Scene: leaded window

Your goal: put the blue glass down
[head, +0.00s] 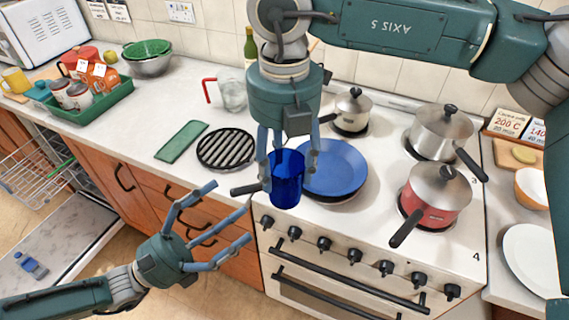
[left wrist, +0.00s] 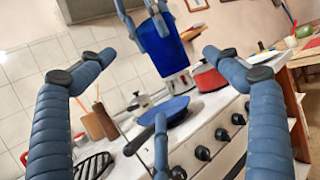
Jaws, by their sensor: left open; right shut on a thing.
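The blue glass (head: 286,184) is upright between the fingers of my right gripper (head: 288,150), which is shut on it. In the head view it overlaps the left edge of a round blue plate or pan (head: 338,166) at the front left of the stove. In the left wrist view the blue glass (left wrist: 166,48) shows in the air above the blue plate or pan (left wrist: 165,112), clear of it. My left gripper (head: 228,222) is open and empty, in front of the drawers and below the counter edge.
A black round trivet (head: 226,149), a green board (head: 181,142) and a glass jug with a red handle (head: 232,92) are on the left counter. Bare counter lies around them. A red pot (head: 436,196) and steel pots (head: 441,131) occupy other burners.

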